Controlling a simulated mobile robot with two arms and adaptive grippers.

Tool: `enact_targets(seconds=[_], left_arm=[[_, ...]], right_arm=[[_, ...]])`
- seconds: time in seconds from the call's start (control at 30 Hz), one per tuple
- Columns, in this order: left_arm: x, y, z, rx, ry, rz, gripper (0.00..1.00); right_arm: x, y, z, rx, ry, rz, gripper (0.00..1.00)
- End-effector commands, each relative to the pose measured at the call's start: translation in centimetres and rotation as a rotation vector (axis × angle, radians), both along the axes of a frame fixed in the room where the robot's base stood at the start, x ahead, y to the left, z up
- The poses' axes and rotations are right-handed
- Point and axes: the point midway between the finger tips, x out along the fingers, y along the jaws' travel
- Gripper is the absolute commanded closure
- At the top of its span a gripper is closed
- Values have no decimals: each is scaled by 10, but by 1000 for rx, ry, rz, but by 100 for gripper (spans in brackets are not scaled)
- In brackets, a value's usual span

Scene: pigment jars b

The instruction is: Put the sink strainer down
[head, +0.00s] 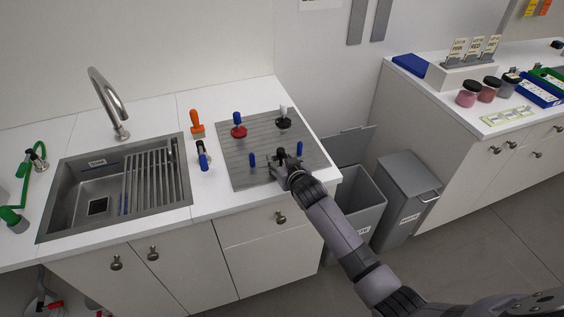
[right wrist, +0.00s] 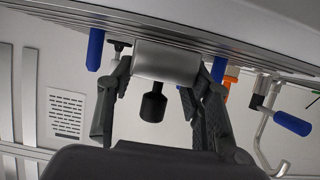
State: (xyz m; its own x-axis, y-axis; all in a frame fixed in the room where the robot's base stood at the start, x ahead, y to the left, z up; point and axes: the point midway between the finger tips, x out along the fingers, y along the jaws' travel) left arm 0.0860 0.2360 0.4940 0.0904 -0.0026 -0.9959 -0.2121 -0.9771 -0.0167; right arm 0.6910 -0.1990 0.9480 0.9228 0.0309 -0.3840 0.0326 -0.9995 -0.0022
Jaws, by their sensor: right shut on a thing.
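My right gripper (head: 284,167) is over the front right part of the grey ribbed mat (head: 232,142) on the counter. It is shut on the sink strainer, a silver cylinder with a black knob (right wrist: 167,62), held between the two fingers in the right wrist view. In the head view the strainer is mostly hidden by the gripper, with a dark part (head: 281,152) showing. I cannot tell whether it touches the mat. My left gripper is not in view.
Blue pegs (head: 252,160) (head: 299,149) stand on either side of the gripper. A red-based tool with a blue handle (head: 238,126) and a black-based one with a white handle (head: 284,119) stand farther back. The sink (head: 68,187) is left; grey bins (head: 406,191) stand right.

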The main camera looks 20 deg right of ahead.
Motion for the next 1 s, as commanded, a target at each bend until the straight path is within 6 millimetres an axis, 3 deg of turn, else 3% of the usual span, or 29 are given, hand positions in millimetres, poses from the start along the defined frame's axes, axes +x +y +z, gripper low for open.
enact_targets(seconds=[0.47,0.5,0.77,1.0], left_arm=[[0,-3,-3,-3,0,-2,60],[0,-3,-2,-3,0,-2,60],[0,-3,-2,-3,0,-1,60],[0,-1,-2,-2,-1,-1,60]], right_arm=[[0,0,-10,0,-2,0,87],[0,0,-9,0,-1,0,51],[0,0,-9,0,-1,0,34],[0,0,-9,0,-1,0,34]])
